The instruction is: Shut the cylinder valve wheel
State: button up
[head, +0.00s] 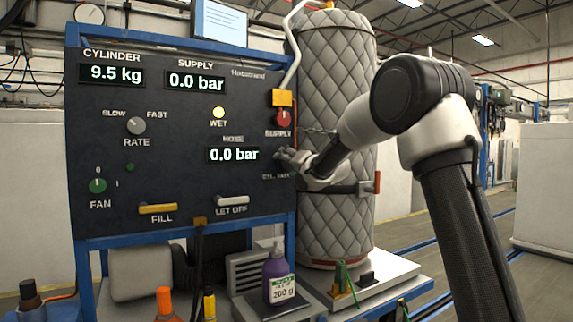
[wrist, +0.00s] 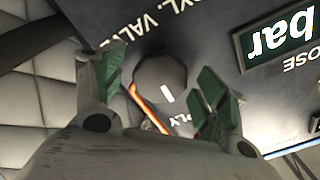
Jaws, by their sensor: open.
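The cylinder valve wheel (wrist: 160,80) shows in the wrist view as a round grey knob with a white mark, on the dark panel beside the "CYL. VALVE" lettering. My gripper (head: 282,156) is at the right edge of the panel, just under the red supply knob (head: 284,118). Its green-padded fingers are open, one on each side of the wheel in the wrist view. I cannot tell whether they touch it.
The panel (head: 170,105) reads 9.5 kg and 0.0 bar twice, with a lit WET lamp (head: 218,113). A quilted cylinder (head: 335,70) stands close behind my forearm. The fill lever (head: 158,208), let-off lever (head: 232,200) and a purple bottle (head: 277,268) are lower down.

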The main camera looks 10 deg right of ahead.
jog(key=v, duration=1)
jog(key=shift+s, duration=0.25)
